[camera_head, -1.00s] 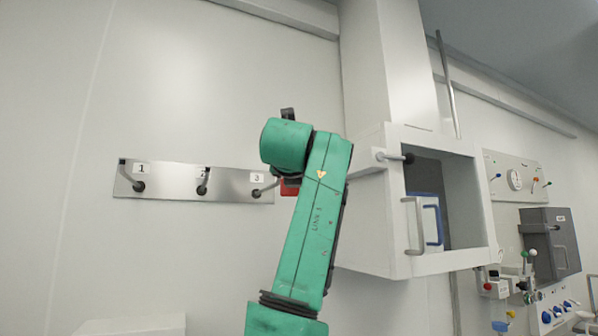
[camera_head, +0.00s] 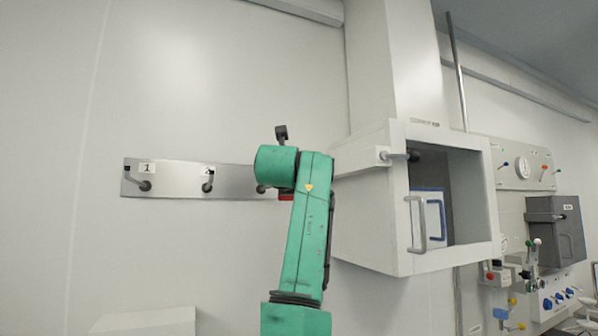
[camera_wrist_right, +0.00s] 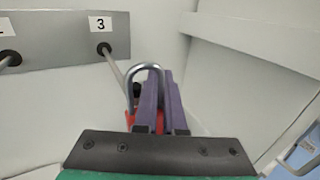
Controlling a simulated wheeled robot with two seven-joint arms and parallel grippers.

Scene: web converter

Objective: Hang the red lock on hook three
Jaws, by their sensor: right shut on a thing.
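The red lock shows as a small red patch (camera_head: 286,197) below my right arm's end in the head view. In the right wrist view its metal shackle (camera_wrist_right: 147,70) stands up, with some red body (camera_wrist_right: 131,118) beside the fingers. My right gripper (camera_wrist_right: 166,100), with purple fingers, is shut on the lock. Hook three (camera_wrist_right: 112,62) sticks out from the plate under label 3, its black tip (camera_wrist_right: 137,90) close to the shackle. I cannot tell whether the tip is inside the loop. In the head view, my arm hides label 3 and part of the hook (camera_head: 261,188). My left gripper is out of view.
The metal hook plate (camera_head: 180,185) is on the white wall, with hook one (camera_head: 145,185) and hook two (camera_head: 207,186) empty. An open white cabinet (camera_head: 372,225) with a handle stands right of my arm. A white box (camera_head: 145,322) is at lower left.

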